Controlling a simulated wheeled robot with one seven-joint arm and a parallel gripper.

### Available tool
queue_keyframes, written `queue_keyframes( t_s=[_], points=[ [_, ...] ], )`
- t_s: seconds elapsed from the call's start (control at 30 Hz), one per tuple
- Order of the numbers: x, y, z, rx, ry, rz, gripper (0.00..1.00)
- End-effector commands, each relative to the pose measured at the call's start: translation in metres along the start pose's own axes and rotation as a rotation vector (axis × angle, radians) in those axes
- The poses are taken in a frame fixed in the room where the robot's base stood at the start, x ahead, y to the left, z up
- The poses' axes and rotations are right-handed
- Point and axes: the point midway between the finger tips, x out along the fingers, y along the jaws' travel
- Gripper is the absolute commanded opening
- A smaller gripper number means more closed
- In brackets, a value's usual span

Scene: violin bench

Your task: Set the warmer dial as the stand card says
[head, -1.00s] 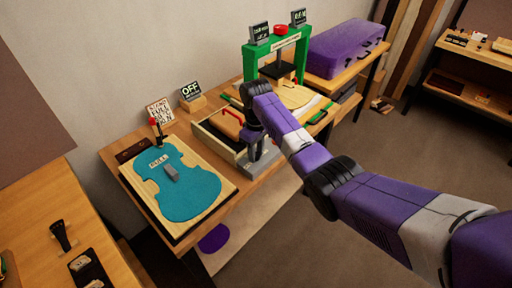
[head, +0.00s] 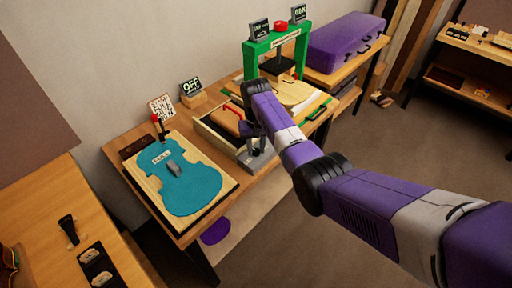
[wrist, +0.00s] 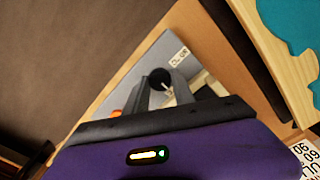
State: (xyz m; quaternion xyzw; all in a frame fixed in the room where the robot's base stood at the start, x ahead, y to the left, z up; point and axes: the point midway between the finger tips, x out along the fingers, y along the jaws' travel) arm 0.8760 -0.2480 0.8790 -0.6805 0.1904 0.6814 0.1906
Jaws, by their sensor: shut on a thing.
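The warmer is a grey box (head: 257,160) at the front edge of the bench in the head view. Its grey face (wrist: 172,50) shows in the wrist view, with a small white label too blurred to read. A round black dial (wrist: 160,77) with a pale pointer mark sits on it. My gripper (wrist: 163,92) is shut on the dial, its grey fingers on either side. In the head view my gripper (head: 254,138) is over the box and hides the dial. A white card (head: 162,107) with black and red lettering stands at the back left; its full text is not legible.
A small sign reading OFF (head: 191,87) stands behind. A teal violin shape (head: 195,185) on a pale board lies left.

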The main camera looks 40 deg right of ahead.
Motion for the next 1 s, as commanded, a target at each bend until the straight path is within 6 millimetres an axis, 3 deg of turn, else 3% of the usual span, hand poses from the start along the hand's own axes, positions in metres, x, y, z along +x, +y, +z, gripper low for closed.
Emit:
queue_keyframes(
  t_s=[0.47, 0.5, 0.57, 1.0],
  points=[
    [-0.0019, -0.0006, -0.0018, 0.01, 0.005, -0.001, 0.0],
    [-0.0019, -0.0006, -0.0018, 0.01, 0.005, -0.001, 0.38],
    [-0.0018, -0.0005, -0.0017, 0.01, 0.005, -0.001, 0.5],
    [-0.0085, -0.0003, -0.0013, 0.01, 0.004, -0.001, 0.52]
  ],
)
